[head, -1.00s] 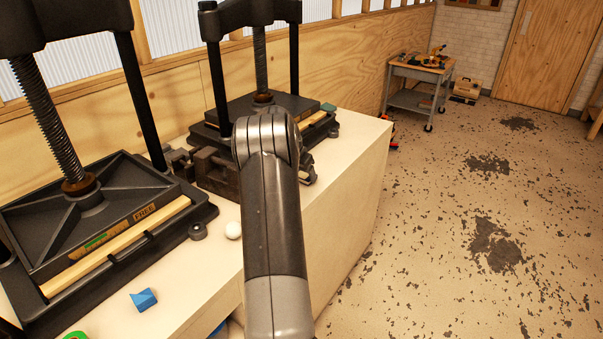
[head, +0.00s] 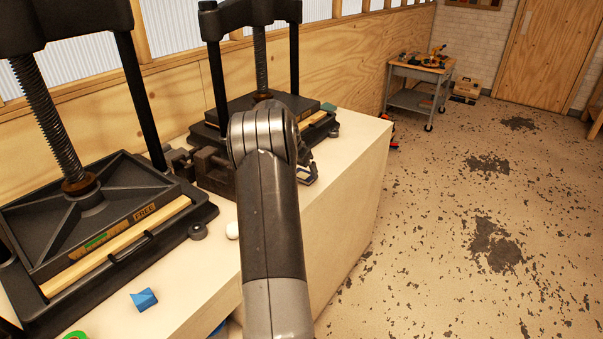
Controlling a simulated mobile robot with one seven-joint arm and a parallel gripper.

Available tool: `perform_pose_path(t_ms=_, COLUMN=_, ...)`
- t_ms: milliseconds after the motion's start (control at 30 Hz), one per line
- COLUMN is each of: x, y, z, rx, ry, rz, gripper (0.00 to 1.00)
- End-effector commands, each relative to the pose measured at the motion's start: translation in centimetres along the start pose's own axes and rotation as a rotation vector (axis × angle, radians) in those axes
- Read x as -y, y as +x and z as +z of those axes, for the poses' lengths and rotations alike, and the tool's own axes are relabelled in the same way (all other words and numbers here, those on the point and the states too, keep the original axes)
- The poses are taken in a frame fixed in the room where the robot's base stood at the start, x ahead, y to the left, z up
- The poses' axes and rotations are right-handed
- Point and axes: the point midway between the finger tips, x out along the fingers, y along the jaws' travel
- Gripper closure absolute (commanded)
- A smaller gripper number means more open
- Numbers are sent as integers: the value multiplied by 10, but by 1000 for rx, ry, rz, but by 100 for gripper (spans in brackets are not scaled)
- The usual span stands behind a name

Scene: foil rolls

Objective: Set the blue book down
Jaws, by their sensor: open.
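My arm rises from the bottom of the head view, and its upper joint covers part of the bench (head: 345,190). My gripper is hidden behind the arm, so I cannot see its jaws. No blue book can be made out. A small dark and pale piece shows just right of the arm, too small to identify. A small folded blue item (head: 144,299) lies on the bench at lower left, and it does not look like a book. A sliver of blue shows low beside the arm.
A large black screw press (head: 95,215) stands at left, with a second press (head: 260,105) behind my arm. Open floor lies right; a tool cart (head: 415,90) stands far back.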

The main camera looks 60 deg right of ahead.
Motion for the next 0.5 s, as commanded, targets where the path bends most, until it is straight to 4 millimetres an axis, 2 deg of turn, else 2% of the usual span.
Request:
perform_pose_path(t_ms=100, x=1, y=-29, z=0, rx=-3, ry=-1, rz=-3, gripper=3)
perform_pose_path(t_ms=300, x=1, y=-69, z=0, rx=-1, ry=-1, rz=-3, gripper=3)
perform_pose_path(t_ms=500, x=0, y=-91, z=0, rx=0, ry=-1, rz=-1, gripper=3)
